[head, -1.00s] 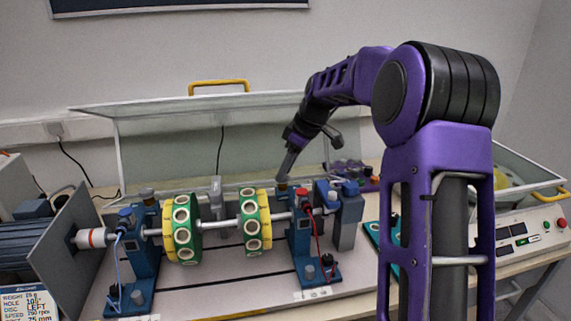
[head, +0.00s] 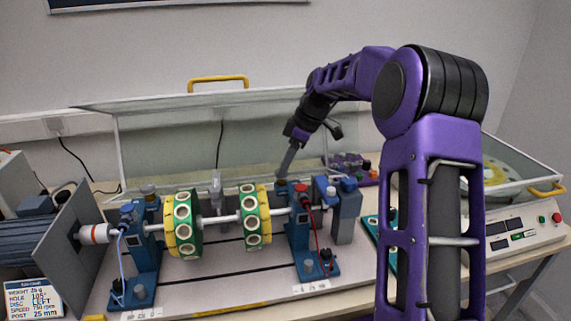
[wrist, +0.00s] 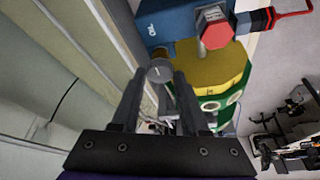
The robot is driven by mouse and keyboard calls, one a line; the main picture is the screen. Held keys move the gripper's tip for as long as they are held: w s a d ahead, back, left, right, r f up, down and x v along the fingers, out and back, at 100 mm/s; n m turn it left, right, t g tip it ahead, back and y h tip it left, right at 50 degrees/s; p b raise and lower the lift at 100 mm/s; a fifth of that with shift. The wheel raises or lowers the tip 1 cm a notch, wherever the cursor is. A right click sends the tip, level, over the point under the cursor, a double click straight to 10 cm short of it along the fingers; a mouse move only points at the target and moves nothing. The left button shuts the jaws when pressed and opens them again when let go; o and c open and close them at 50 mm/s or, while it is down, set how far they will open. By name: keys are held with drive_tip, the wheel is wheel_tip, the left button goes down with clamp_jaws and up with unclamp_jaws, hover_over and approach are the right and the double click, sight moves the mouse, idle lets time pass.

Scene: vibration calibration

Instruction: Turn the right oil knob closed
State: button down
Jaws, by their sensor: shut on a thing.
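The right oil knob (wrist: 160,71) is a small round grey cap with a pale line across its top. It sits on top of the right blue bearing block (head: 298,232), which also shows in the wrist view (wrist: 175,18). My gripper (head: 283,174) reaches down to it from above and behind. In the wrist view, the two dark fingers of my gripper (wrist: 161,76) stand on either side of the knob and are shut on it. In the head view the fingers mostly hide the knob. The left oil knob (head: 149,189) tops the left bearing block (head: 144,245).
A shaft with two green-and-yellow discs (head: 184,222) (head: 254,216) runs between the blocks. A red hexagonal cap (wrist: 214,26) with a red cable is close to my fingers. The raised clear cover (head: 165,135) stands behind. A control panel (head: 515,230) is at right.

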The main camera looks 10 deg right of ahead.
drive_tip(key=shift+c, duration=2.1)
unclamp_jaws()
drive_tip(key=shift+r, duration=0.1)
drive_tip(key=p+v, duration=0.1)
drive_tip(key=v, duration=1.6)
drive_tip(key=shift+p, duration=0.3)
drive_tip(key=shift+w, duration=0.15)
